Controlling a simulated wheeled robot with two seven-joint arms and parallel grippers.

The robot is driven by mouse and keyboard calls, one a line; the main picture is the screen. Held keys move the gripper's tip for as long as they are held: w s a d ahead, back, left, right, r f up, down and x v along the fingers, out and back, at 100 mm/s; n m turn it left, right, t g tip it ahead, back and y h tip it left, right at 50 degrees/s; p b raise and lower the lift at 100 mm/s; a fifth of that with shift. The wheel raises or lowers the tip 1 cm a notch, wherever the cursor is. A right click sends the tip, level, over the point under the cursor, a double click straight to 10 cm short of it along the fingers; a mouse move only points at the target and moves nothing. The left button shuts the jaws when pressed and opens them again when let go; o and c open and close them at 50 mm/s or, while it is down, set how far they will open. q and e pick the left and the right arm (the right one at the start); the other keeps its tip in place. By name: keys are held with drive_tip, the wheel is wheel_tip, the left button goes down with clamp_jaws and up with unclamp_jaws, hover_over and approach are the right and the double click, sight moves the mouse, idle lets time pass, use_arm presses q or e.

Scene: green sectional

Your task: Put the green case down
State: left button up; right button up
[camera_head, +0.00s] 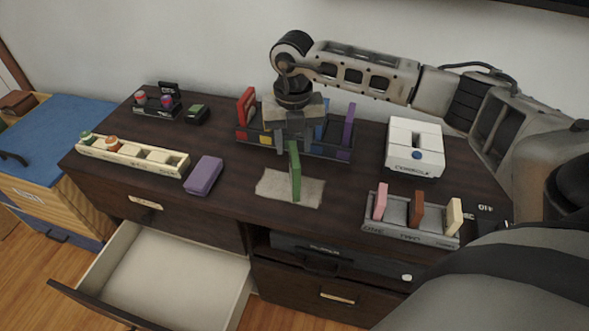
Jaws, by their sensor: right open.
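The green case (296,180) is a thin upright slab. Its lower end meets a beige cloth (268,187) on the dark wooden dresser top. My right gripper (294,143) points down from above, with its fingers apart on either side of the case's top end in the picture. A gap shows between the fingers and the case, and I cannot tell whether either finger touches it. My left gripper is not in view.
Behind the gripper stands a dark rack (340,154) with red, blue and purple cases. A grey slotted holder (398,227) holds several cases at right, near a white box (414,147). A purple case (203,175) lies left. A drawer (165,270) hangs open below.

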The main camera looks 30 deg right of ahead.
sight(294, 154)
drive_tip(key=shift+w+d+f+p, duration=0.15)
drive_tip(key=shift+f, duration=0.9)
drive_tip(key=shift+w+d+f+p, duration=0.1)
drive_tip(key=shift+w+f+p, duration=0.1)
drive_tip(key=shift+f, duration=0.85)
drive_tip(key=shift+w+d+f+p, duration=0.1)
drive_tip(key=shift+d+f+p, duration=0.05)
drive_tip(key=shift+f, duration=0.9)
clamp_jaws()
